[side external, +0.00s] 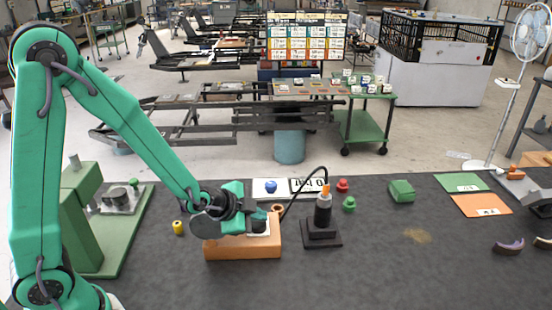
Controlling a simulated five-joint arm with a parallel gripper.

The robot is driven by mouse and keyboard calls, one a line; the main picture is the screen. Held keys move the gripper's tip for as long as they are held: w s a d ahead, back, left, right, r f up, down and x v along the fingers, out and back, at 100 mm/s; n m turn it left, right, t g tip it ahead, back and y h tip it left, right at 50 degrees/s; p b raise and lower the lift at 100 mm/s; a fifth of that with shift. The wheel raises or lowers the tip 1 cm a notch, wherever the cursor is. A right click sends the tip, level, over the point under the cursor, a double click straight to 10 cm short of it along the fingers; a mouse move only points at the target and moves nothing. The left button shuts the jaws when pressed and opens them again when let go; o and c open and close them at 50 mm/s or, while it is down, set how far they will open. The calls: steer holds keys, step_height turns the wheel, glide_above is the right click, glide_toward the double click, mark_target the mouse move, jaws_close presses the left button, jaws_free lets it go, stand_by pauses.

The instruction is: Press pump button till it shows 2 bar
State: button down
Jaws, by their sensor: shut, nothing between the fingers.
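A yellow piece (178,227) lies left of the block. Red (343,185) and green (349,204) knobs and a green box (402,191) lie to the right. Green (461,182) and orange (482,205) mats are farther right. The front right table is mostly clear.

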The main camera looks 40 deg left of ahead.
steer(key=shift+s+a+f+g, duration=0.15)
steer(key=shift+s+a+f, duration=0.05)
steer(key=shift+s+f, duration=0.25)
steer(key=shift+s+a+f+g, duration=0.15)
steer(key=shift+s+a+f, duration=0.05)
steer(key=shift+s+f, duration=0.2)
steer(key=shift+v, duration=0.9)
steer(key=shift+w+r, duration=0.15)
steer(key=shift+w+d+r, duration=0.1)
steer(key=shift+w+r, duration=0.05)
steer(key=shift+r, duration=2.45)
